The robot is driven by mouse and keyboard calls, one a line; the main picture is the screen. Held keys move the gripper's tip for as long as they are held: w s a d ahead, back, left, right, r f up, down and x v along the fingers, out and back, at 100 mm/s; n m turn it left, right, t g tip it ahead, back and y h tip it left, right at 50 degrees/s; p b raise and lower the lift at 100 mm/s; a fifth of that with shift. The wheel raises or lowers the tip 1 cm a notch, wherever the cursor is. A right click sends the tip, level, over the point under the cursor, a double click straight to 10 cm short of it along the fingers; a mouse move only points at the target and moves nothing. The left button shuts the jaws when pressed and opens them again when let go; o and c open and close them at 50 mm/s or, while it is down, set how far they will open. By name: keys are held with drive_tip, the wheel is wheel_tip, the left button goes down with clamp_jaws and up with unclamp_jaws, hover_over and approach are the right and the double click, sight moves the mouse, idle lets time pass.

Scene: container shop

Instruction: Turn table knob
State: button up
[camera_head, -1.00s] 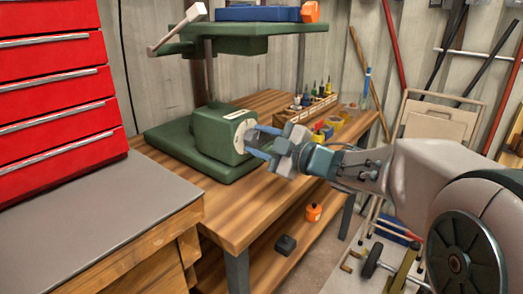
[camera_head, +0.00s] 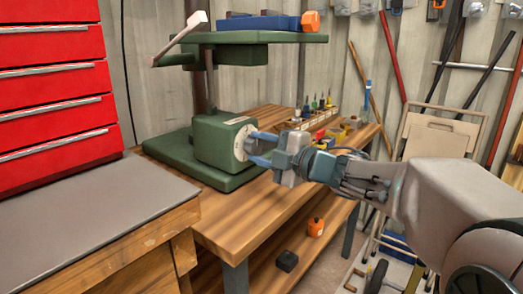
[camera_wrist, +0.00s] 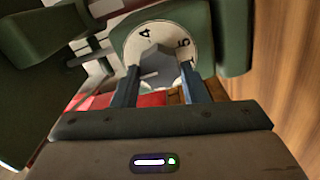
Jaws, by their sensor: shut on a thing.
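A green machine base block (camera_head: 215,142) stands on the wooden bench and carries a round white dial on its right face. In the wrist view the dial (camera_wrist: 133,44) shows the numbers 4 and 5 around a grey faceted knob (camera_wrist: 156,62). My gripper (camera_head: 251,147) reaches the dial from the right. In the wrist view my gripper (camera_wrist: 159,72) has its two blue-grey fingers on either side of the knob, shut on it. In the head view the fingers and glare hide most of the knob.
A green table (camera_head: 270,38) with a blue box (camera_head: 258,23) sits above the block. Wooden bench top (camera_head: 245,207) is clear in front. A tool rack (camera_head: 312,124) stands behind my gripper. A red drawer cabinet (camera_head: 50,85) is at left.

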drive_tip(key=shift+f, duration=0.1)
drive_tip(key=o, duration=1)
drive_tip(key=shift+c, duration=0.2)
drive_tip(key=shift+s+d, duration=0.1)
drive_tip(key=p+v, duration=0.3)
drive_tip(key=v, duration=1)
drive_tip(key=shift+s+d, duration=0.2)
drive_tip(key=shift+d, duration=0.05)
